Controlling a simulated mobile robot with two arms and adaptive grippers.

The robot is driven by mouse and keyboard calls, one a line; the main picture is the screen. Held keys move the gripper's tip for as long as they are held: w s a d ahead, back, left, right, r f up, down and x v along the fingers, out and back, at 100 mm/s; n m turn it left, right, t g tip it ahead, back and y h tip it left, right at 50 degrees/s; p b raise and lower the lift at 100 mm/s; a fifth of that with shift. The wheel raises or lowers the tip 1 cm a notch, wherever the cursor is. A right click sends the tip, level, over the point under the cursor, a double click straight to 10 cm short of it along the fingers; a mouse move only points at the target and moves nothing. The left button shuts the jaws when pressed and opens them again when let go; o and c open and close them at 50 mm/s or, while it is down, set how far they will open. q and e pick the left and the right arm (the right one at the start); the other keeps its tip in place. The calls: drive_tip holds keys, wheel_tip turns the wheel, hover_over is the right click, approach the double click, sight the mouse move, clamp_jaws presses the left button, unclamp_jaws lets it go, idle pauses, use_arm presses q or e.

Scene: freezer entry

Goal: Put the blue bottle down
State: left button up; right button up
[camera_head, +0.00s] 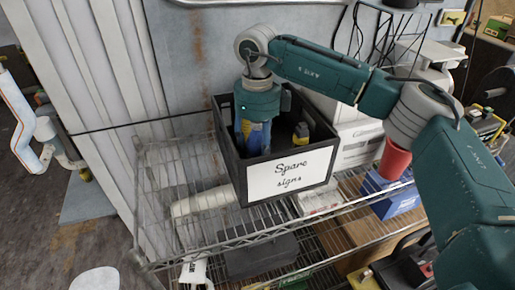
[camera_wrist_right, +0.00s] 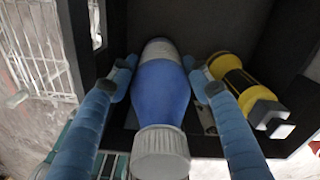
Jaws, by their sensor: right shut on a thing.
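The blue bottle (camera_wrist_right: 160,95) has a white ribbed cap and a pale far end. In the right wrist view it lies between the two fingers of my right gripper (camera_wrist_right: 160,68), which is shut on it. In the head view the bottle (camera_head: 256,139) shows as a blue patch below my right gripper (camera_head: 259,118), inside the black crate (camera_head: 228,152) labelled "Spare signs". The gripper reaches down into the crate from above. Whether the bottle touches the crate floor cannot be told. My left gripper is not in view.
A yellow and black bottle-like item (camera_wrist_right: 240,85) lies beside the blue bottle in the crate; it also shows in the head view (camera_head: 300,133). The crate stands on a wire shelf (camera_head: 160,190). A red cup (camera_head: 394,160) and a blue box (camera_head: 392,194) stand right.

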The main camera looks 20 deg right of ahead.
drive_tip(key=shift+f, duration=0.1)
drive_tip(key=o, duration=1.5)
drive_tip(key=shift+o, duration=0.8)
drive_tip(key=shift+r, duration=0.25)
wheel_tip(320, 180, up, 12)
drive_tip(key=shift+f+b, duration=0.15)
drive_tip(key=shift+b, duration=0.9)
